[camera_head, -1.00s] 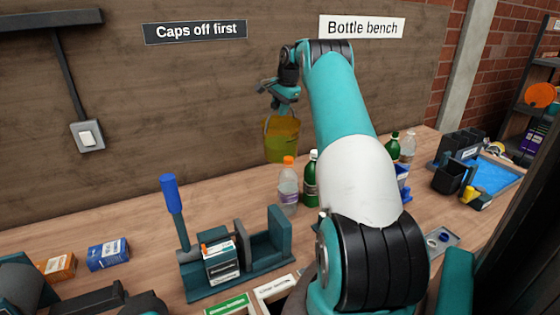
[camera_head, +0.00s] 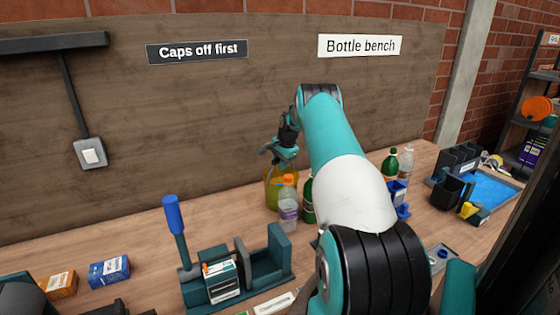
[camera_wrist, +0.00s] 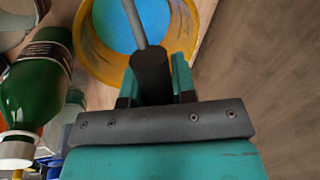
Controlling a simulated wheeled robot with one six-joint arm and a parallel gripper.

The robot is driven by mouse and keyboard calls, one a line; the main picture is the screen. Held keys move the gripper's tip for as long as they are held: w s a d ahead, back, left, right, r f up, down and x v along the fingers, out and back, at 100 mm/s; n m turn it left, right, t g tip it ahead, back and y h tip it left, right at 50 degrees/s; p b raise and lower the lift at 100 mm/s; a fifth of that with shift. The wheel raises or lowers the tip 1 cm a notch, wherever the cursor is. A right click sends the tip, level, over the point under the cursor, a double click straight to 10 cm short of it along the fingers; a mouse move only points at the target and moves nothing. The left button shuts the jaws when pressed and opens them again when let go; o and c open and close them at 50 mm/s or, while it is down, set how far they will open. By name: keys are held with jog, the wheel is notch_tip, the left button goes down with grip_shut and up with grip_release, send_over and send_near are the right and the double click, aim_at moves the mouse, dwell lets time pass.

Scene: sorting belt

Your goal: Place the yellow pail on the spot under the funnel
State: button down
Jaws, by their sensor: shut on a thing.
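The yellow pail (camera_head: 271,192) is at the back of the bench, close to the wall board, partly hidden behind a clear bottle with an orange cap (camera_head: 288,207). My gripper (camera_head: 281,156) is just above it, shut on its handle. In the wrist view the pail's yellow rim (camera_wrist: 88,42) surrounds a blue inside, and the grey handle runs up between my gripper's fingers (camera_wrist: 155,85). I cannot tell whether the pail touches the bench. I cannot make out the funnel or the spot under it.
A green bottle (camera_head: 308,200) stands right of the clear one; a green bottle also shows close left in the wrist view (camera_wrist: 35,88). A teal lever fixture (camera_head: 262,268) stands in front. More bottles (camera_head: 390,162) and a blue tray (camera_head: 492,182) are at right.

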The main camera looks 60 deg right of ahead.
jog(key=c, duration=1.3)
grip_release()
jog(key=shift+f, duration=0.1)
jog(key=shift+c, duration=0.2)
jog(key=o, duration=0.4)
